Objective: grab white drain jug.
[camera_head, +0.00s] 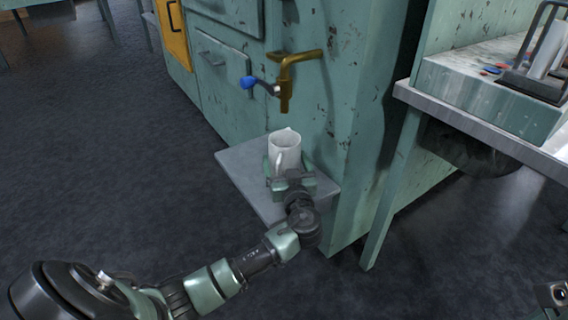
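The white jug (285,147) stands upright beneath a brass tap (287,80), over a grey ledge (239,172) that juts from a green cabinet. Its spout and handle show. My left gripper (290,172) is at the jug's lower part, coming from the front, with green finger parts on either side of it. The gripper hides the jug's base, so I cannot tell whether the fingers press on the jug or whether it rests on the ledge.
A blue-handled valve (249,82) sticks out left of the tap. The worn green cabinet (335,130) rises behind and right of the jug. A bench (480,120) with a rack stands at the right. The dark floor at left is clear.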

